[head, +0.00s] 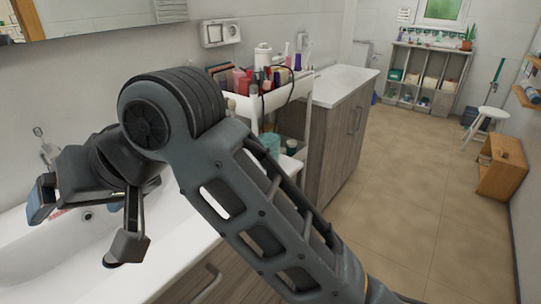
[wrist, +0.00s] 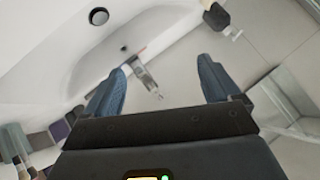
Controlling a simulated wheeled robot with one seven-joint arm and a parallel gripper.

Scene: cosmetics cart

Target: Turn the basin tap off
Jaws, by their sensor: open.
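The chrome tap (head: 46,150) stands at the basin's back edge, partly hidden behind my gripper. In the wrist view the tap (wrist: 146,74) shows between the fingers, nearer the left one and beyond the fingertips. My gripper (head: 78,235) is open and empty above the basin, its fingers spread to either side. I cannot tell whether water runs.
A white cart (head: 287,97) full of cosmetics stands right of the basin, partly behind my arm. A wooden cabinet (head: 338,130) with a white top is beyond it. A white stool (head: 486,122) and a wooden box (head: 502,168) stand at the right. The floor between is clear.

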